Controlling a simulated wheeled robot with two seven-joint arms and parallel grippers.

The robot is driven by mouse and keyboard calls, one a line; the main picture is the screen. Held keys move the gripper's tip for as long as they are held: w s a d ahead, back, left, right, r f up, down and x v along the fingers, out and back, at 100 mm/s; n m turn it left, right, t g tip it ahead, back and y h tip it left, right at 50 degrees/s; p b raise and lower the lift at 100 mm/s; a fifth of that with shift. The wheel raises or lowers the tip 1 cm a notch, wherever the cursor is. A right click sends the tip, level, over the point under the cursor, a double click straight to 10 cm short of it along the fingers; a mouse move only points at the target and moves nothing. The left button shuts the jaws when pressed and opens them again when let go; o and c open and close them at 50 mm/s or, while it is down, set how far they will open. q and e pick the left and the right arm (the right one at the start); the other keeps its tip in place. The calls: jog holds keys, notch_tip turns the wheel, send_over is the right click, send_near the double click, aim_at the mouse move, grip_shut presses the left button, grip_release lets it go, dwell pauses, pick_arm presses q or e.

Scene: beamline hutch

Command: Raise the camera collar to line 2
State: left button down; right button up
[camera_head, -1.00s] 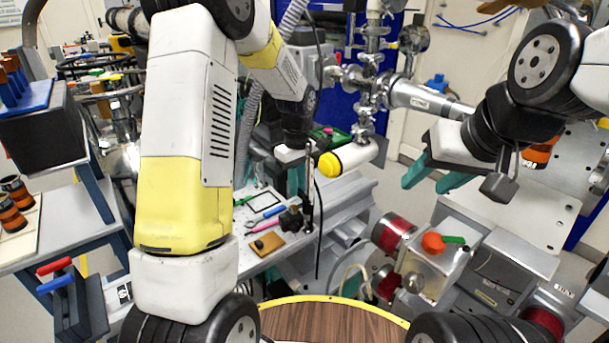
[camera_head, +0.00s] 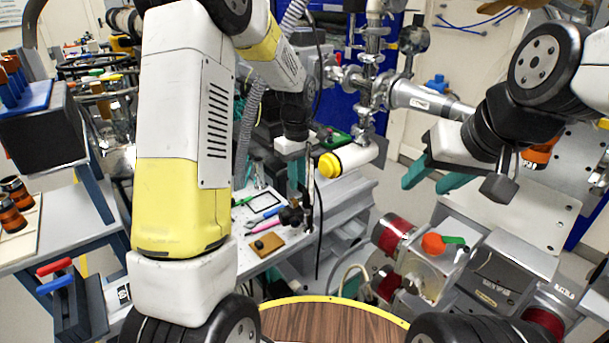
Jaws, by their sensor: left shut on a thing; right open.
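My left gripper (camera_head: 298,200) reaches down at mid-picture with teal fingers. It is shut on what appears to be the camera collar (camera_head: 290,216), a small dark clamp with a knob on a thin upright post (camera_head: 310,205). The fingers and wrist partly hide the collar and post, and the line marks cannot be made out. My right gripper (camera_head: 432,178) is open and empty at the right, its teal fingers apart, well away from the post.
Steel beam pipes (camera_head: 430,100) run behind. A wooden round top (camera_head: 335,322) lies in front.

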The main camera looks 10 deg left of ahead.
pick_arm(q)
jog(key=shift+r, duration=0.95)
jog(key=c, duration=1.4)
grip_release()
jog(key=shift+f, duration=0.1)
jog(key=shift+o, duration=0.2)
notch_tip(320, 180, up, 8)
jog(key=shift+f, duration=0.1)
